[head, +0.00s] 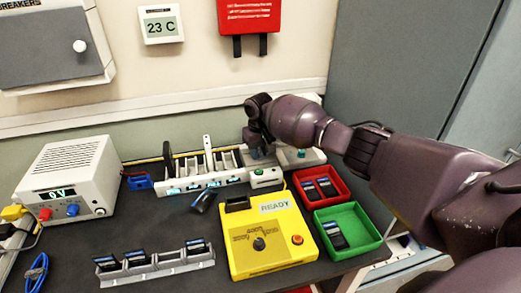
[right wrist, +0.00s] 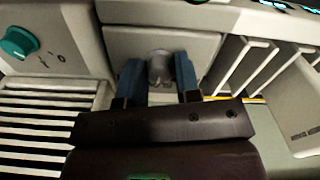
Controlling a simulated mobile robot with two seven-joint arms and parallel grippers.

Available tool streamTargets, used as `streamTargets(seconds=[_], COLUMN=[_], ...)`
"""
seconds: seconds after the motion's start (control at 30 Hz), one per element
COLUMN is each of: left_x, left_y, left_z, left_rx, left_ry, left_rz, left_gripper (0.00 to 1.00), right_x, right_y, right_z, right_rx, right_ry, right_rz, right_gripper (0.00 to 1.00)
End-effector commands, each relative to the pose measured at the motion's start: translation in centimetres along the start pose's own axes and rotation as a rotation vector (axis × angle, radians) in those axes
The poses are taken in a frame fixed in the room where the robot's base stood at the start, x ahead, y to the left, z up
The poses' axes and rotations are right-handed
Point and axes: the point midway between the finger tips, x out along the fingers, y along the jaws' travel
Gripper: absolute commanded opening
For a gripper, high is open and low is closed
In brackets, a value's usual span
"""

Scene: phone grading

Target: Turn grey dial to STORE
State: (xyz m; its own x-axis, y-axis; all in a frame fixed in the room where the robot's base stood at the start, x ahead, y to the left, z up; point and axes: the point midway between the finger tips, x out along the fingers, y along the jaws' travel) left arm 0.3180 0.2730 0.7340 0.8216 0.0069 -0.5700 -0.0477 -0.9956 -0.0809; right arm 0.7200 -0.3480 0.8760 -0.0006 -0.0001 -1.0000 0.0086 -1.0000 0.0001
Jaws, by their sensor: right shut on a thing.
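The grey dial (right wrist: 160,66) is on the pale front panel of a box in the right wrist view. My right gripper's (right wrist: 160,80) two blue fingers stand on either side of the dial and are shut on it. The dial's markings are not legible, so its setting cannot be told. In the head view my right gripper (head: 256,142) reaches over the back of the bench and hides the dial. My left gripper is not in view.
A teal dial (right wrist: 18,42) is beside the grey one. A yellow tester (head: 268,240) reading READY stands in front. Red (head: 341,196) and green (head: 366,246) trays hold dark phones. A slotted white rack (head: 200,180) is at left of my gripper.

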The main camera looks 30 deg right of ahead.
Motion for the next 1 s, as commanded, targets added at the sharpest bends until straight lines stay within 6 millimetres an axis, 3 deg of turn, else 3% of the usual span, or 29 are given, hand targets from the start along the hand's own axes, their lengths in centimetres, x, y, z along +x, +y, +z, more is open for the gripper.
streamTargets(seconds=[0.6,1.0], left_x=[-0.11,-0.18], left_y=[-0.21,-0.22], left_z=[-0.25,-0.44], left_rx=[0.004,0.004], left_ry=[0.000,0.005], left_rz=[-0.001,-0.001], left_gripper=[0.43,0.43], right_x=[0.12,0.13], right_y=[-0.05,-0.06], right_z=[0.06,0.04], right_rx=[-0.580,-0.846], right_ry=[-0.001,-0.001], right_rz=[-0.001,-0.002], right_gripper=[0.07,0.07])
